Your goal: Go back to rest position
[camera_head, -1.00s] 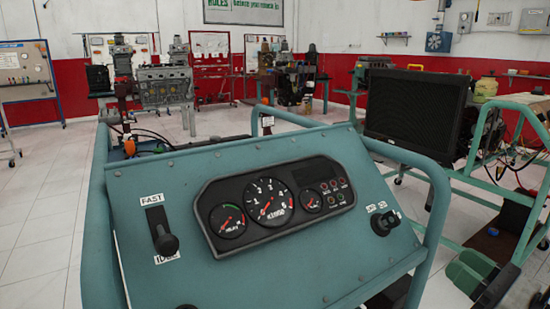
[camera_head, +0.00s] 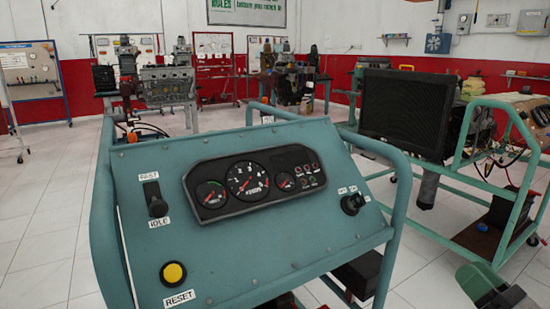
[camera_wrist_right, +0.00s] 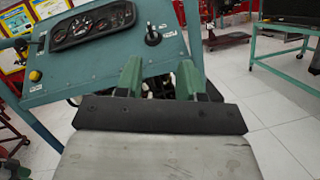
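My right gripper (camera_head: 490,287) shows partly at the bottom right edge of the head view, to the right of the teal engine-trainer console (camera_head: 230,262). In the right wrist view, its two green fingers (camera_wrist_right: 160,80) stand apart with nothing between them. The console fills much of that view's top left, beyond the fingers and not visibly touched. My left gripper is in neither view.
The console carries a gauge cluster (camera_head: 253,184), a black lever (camera_head: 157,205), a key switch (camera_head: 352,203) and a yellow reset button (camera_head: 173,273). A teal frame with a black radiator (camera_head: 410,112) stands to the right. Tiled floor (camera_head: 430,278) lies between them.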

